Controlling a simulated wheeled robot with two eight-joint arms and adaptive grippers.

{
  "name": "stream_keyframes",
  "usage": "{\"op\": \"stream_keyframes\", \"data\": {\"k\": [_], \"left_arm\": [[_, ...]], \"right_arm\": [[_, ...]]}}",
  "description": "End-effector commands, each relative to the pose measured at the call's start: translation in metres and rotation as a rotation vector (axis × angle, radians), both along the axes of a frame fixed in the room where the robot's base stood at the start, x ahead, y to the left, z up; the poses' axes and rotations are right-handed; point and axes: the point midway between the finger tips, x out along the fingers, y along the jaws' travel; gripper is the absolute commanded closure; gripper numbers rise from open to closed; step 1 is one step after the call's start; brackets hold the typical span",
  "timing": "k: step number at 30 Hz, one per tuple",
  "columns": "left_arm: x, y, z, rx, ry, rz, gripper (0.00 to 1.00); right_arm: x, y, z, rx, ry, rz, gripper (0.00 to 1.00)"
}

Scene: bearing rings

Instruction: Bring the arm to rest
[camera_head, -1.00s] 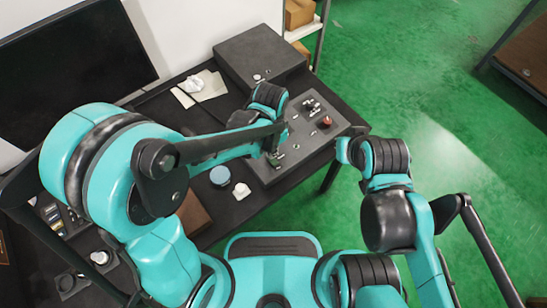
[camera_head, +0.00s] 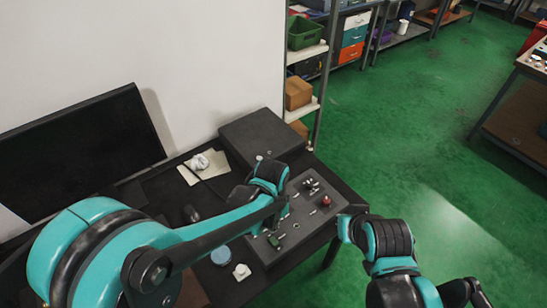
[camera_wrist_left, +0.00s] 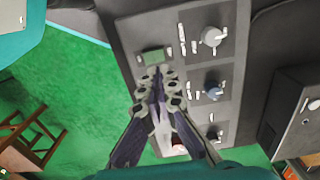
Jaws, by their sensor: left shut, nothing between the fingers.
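My left gripper (camera_wrist_left: 160,78) shows in the left wrist view, its fingers together and empty, over the grey panel (camera_wrist_left: 133,28). A green block (camera_wrist_left: 155,56) on the panel lies just beyond the fingertips in that view. In the head view my left arm reaches across the table to the grey panel (camera_head: 268,257); its wrist hides part of the panel, and its fingers are hard to make out. My right arm is at the lower right of the head view, beside the table; its gripper is not in view.
The panel carries small metal fittings and a red knob (camera_head: 326,201). A dark box (camera_head: 262,135) stands behind it. A monitor (camera_head: 75,155) stands at the left. Green floor is open at right.

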Motion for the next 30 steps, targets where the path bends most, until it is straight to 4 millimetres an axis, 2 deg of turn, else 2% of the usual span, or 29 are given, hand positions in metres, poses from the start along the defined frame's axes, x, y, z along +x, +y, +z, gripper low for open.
{"op": "stream_keyframes", "data": {"k": [5,8,14,21,27,30], "left_arm": [[0.0,0.001,0.002,-0.001,-0.003,0.006,1.0],[0.001,0.011,0.012,-0.013,-0.027,0.048,1.0],[-0.003,0.058,0.057,-0.076,-0.158,0.27,1.0],[-0.022,0.122,0.102,-0.175,-0.357,0.592,1.0],[-0.042,0.161,0.12,-0.25,-0.498,0.806,1.0],[-0.048,0.172,0.123,-0.274,-0.543,0.87,1.0]], "right_arm": [[0.0,0.0,0.0,0.0,0.0,0.0,1.0],[0.0,0.0,0.0,0.0,0.0,0.0,1.0],[0.0,0.0,0.0,0.0,0.0,0.0,1.0],[0.0,0.0,0.0,0.0,0.0,0.0,1.0],[0.0,0.0,0.0,0.0,0.0,0.0,1.0],[0.0,0.0,0.0,0.0,0.0,0.0,1.0]]}}
